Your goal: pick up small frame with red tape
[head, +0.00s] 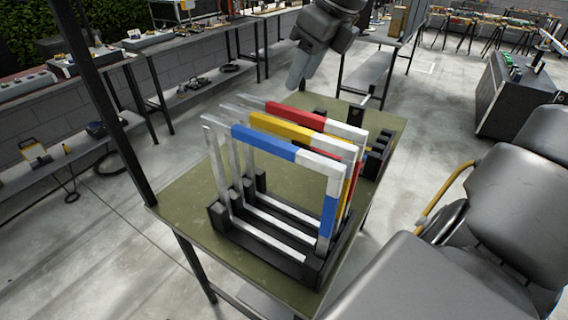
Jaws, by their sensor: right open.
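The frame with red tape (296,113) stands upright at the back of a black slotted rack (262,256), behind the yellow-taped frame (281,131) and the blue-taped frame (262,142). Its top bar is red on the left and white on the right; most of its lower part is hidden by the nearer frames. My right gripper (298,72) is open and empty. It hangs above and beyond the red-taped frame's top bar, apart from it in the picture. My left gripper is not in view.
The rack stands on an olive-green table (178,208). A black block-like holder (378,150) is at the table's right. A dark post (110,100) rises at the table's left corner. Shelves line the left wall. A dark cabinet (508,98) stands at right; floor between is clear.

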